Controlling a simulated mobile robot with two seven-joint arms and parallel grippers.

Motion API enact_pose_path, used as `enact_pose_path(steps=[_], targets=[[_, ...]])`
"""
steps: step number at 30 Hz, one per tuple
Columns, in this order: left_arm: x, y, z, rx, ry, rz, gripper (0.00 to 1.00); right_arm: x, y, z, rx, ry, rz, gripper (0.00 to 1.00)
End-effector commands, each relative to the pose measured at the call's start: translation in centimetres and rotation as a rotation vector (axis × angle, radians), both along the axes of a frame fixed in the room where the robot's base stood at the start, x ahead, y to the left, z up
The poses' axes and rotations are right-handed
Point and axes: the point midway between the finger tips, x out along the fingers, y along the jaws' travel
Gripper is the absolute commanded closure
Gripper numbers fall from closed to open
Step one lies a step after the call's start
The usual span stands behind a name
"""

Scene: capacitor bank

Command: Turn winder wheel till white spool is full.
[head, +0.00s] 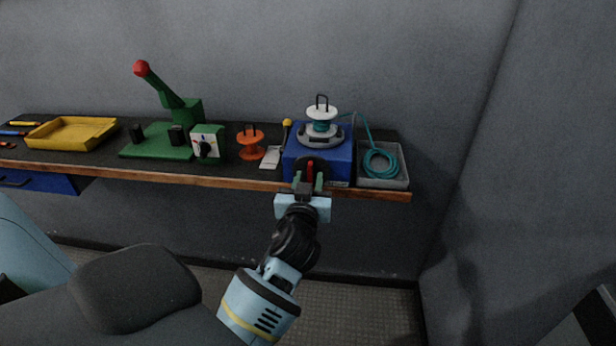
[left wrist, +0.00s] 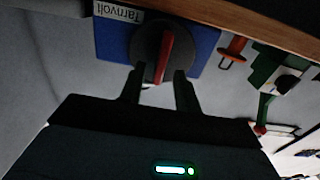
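The blue winder box (head: 334,165) stands at the right part of the bench. Its front carries a black winder wheel (left wrist: 147,44) with a red grip bar (head: 310,169), also in the left wrist view (left wrist: 166,56). The white spool (head: 321,113) sits upright on top, with some teal wire (head: 321,126) showing below its upper rim. My left gripper (head: 308,181) is in front of the wheel; in the left wrist view (left wrist: 158,78) its fingers are apart, one on each side of the bar's near end, with gaps visible. My right gripper is not in view.
A grey tray (head: 398,184) right of the winder holds a teal wire coil (head: 380,162). Left of it are an orange spool (head: 250,143), a switch box (head: 208,143), a green press (head: 160,140) and a yellow tray (head: 72,133). The bench's wooden edge (head: 230,180) runs below.

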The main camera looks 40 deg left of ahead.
Motion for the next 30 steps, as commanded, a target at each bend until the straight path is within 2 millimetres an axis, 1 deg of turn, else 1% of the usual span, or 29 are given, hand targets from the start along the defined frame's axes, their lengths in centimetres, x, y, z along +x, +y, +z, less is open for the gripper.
enact_pose_path(steps=[1, 5, 13, 14, 21, 30], targets=[[0.41, 0.27, 0.1, 0.001, -0.001, 0.0, 0.67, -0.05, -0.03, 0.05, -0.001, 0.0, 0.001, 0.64], [0.97, 0.64, 0.03, -0.001, -0.001, 0.001, 0.67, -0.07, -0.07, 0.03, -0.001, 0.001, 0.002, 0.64], [1.07, 0.72, -0.05, -0.001, 0.001, 0.001, 0.67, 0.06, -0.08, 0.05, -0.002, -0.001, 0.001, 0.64], [1.07, 0.72, -0.05, -0.001, 0.001, 0.001, 0.69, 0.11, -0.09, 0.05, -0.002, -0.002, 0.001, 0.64], [1.06, 0.71, -0.06, -0.001, 0.001, 0.001, 1.0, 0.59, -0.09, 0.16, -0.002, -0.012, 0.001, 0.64], [1.05, 0.69, -0.05, 0.009, 0.008, 0.001, 1.0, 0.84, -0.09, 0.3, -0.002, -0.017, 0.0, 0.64]])
